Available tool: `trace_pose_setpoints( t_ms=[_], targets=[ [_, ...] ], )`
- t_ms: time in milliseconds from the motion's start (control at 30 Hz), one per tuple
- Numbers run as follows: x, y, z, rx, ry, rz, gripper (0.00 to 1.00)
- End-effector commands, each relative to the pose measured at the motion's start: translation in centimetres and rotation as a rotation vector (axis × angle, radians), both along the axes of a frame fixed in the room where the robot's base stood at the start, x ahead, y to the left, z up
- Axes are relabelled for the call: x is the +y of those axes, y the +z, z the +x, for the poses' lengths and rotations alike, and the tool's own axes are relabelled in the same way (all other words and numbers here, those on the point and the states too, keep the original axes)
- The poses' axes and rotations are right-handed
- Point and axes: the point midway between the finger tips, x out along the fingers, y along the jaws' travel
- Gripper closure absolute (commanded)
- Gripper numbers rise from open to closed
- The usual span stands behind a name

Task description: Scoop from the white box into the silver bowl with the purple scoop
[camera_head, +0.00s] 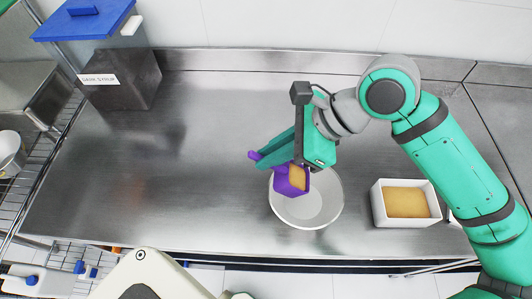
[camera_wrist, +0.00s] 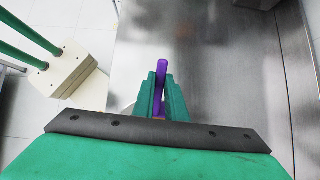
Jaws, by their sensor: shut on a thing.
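My gripper (camera_head: 275,158) is shut on the purple scoop (camera_head: 291,182) and holds it above the silver bowl (camera_head: 320,208). The scoop's cup holds a tan material and is over the upper left part of the bowl. The bowl stands on the steel counter, and the inside that shows looks empty. The white box (camera_head: 407,204) stands to the right of the bowl with tan material in it. In the wrist view, the scoop's purple handle (camera_wrist: 161,75) stands between the green fingers (camera_wrist: 161,90). The scoop's cup is mostly hidden there.
The steel counter (camera_head: 200,180) is clear left of the bowl. A dark container (camera_head: 125,85) labelled for syrup and a blue-lidded bin (camera_head: 85,20) stand at the back left. A wire rack (camera_head: 40,185) is at the left edge. The bowl and box are near the counter's front edge.

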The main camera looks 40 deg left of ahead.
Motion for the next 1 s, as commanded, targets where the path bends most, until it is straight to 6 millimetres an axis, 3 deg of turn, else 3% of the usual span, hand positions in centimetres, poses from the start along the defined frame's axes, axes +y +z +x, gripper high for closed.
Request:
trace_pose_setpoints(
  t_ms=[1000],
  targets=[
    [-1.6, 1.0, 1.0, 0.094, -0.001, 0.157, 1.00]
  ],
)
